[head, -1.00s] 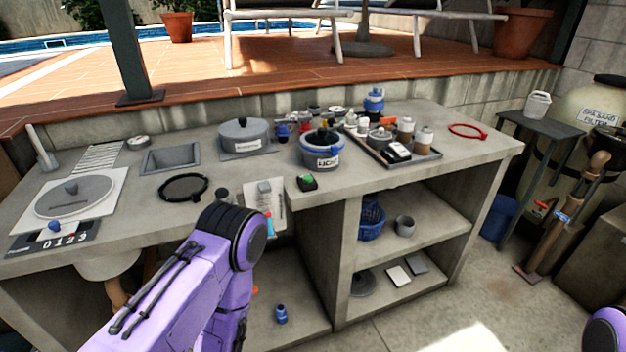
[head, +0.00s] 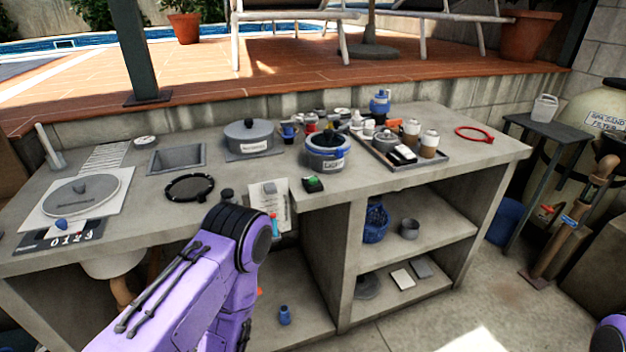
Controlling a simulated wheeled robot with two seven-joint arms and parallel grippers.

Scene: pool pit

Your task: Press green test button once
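A small black box with a green button (head: 313,182) sits on the concrete counter, near its front edge and just right of a white sheet. It is in front of the blue-rimmed pot. My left arm comes in from the lower left, and its purple links end below the counter's front edge, left of the button box. My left gripper cannot be made out; it is hidden behind the arm or out of sight. Only a small piece of my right arm shows at the lower right edge, and its gripper is out of the picture.
The blue-rimmed pot (head: 328,151), a grey lidded pot (head: 248,138) and a tray (head: 429,158) of bottles stand behind the button box. A black ring (head: 189,187) lies to the left. The counter (head: 370,184) right of the box is clear. Open shelves are below.

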